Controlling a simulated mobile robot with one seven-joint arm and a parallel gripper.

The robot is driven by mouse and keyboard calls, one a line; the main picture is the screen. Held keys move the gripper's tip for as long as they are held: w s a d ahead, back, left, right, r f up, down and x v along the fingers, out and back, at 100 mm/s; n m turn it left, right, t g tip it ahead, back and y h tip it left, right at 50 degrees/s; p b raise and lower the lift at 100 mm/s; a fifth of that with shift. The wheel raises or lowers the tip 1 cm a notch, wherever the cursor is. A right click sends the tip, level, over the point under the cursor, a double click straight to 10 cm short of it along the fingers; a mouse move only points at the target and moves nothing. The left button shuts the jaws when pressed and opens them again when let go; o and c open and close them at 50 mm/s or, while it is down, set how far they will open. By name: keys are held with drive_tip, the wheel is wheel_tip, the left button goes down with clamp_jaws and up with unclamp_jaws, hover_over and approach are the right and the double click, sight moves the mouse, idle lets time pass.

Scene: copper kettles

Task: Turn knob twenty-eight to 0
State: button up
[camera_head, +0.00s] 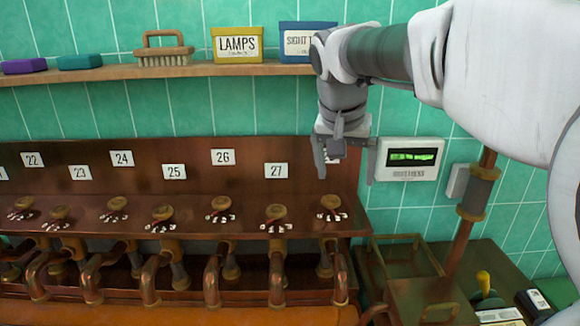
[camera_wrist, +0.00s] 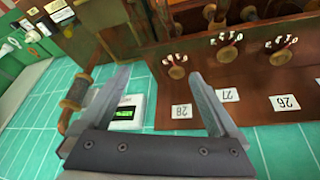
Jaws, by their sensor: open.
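Knob twenty-eight (camera_head: 331,202) is a small round brass-brown knob at the right end of the row on the copper panel. White marks lie around its base; its setting is too small to read. In the wrist view the knob (camera_wrist: 177,71) shows above its label 28 (camera_wrist: 181,111), which is upside down. My gripper (camera_head: 345,164) is open and empty, above the knob, in front of the wall and partly covering label 28. In the wrist view the gripper (camera_wrist: 158,75) has its fingers spread, with the knob between their tips in the picture but apart from them.
Knob 27 (camera_head: 276,212) stands left of it, with several more knobs further left. A white meter (camera_head: 408,158) with a green display hangs on the tiled wall at right. A shelf (camera_head: 110,72) above holds boxes and a brush. Copper pipes (camera_head: 212,280) run below.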

drive_tip(key=w+a+f+m+p, duration=0.1)
drive_tip(key=w+a+m+p, duration=0.15)
drive_tip(key=w, duration=1.05)
drive_tip(key=m, duration=0.1)
approach(331, 199)
drive_tip(key=shift+g+h, duration=0.3)
drive_tip(key=shift+h, duration=0.1)
drive_tip(key=x, duration=0.8)
drive_tip(key=shift+w+a+f+b, duration=0.15)
drive_tip(key=shift+w+a+b, duration=0.15)
drive_tip(key=shift+w+b, duration=0.05)
drive_tip(key=c, duration=1.4)
drive_tip(key=shift+o, duration=0.2)
drive_tip(key=shift+m, duration=0.25)
